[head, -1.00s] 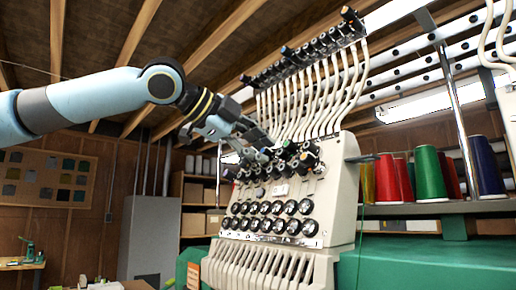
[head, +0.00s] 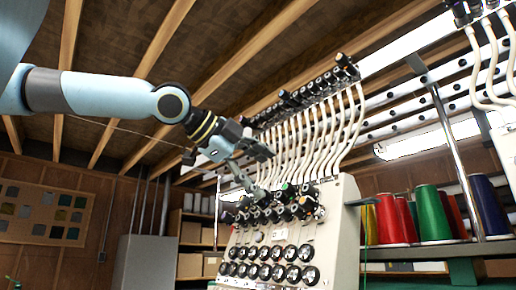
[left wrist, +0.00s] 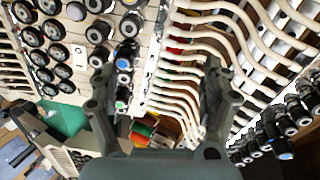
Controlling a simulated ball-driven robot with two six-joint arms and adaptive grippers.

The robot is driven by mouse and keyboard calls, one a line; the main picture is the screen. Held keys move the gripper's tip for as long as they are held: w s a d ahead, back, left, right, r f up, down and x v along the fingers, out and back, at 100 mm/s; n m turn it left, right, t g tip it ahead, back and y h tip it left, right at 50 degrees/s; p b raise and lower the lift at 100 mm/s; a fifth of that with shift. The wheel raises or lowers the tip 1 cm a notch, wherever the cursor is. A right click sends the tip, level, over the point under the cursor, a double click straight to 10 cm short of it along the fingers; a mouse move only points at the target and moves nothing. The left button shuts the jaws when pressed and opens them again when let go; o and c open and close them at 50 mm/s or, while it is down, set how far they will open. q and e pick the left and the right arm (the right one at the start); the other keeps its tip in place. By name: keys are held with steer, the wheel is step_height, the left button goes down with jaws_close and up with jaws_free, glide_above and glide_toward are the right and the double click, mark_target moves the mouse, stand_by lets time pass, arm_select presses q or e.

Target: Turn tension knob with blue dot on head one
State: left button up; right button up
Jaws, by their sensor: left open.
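The beige machine head (head: 342,205) stands right of centre in the head view, with lower black tension knobs (head: 300,206) in a bank across its upper face. Another knob (left wrist: 284,155) with a blue dot is in the upper row at lower right. My left gripper (head: 260,170) is open and empty, in front of and above the lower bank. Its spread fingers also frame the thread tubes in the left wrist view (left wrist: 155,95). My right gripper is out of view.
White thread tubes (head: 335,125) rise from the head to the upper knob row (head: 310,90). Round black dials (head: 265,272) sit below the lower knobs. Thread cones (head: 432,213) stand on a shelf at right. A corkboard (head: 45,213) hangs at left.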

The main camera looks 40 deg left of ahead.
arm_select(q)
steer(key=r, duration=0.2)
steer(key=s+r, duration=0.1)
steer(key=r, duration=0.2)
steer(key=shift+r, duration=0.1)
steer(key=shift+c, duration=1.2)
steer(key=shift+w+r, duration=0.25)
steer(key=shift+r, duration=0.05)
steer(key=shift+s, duration=0.1)
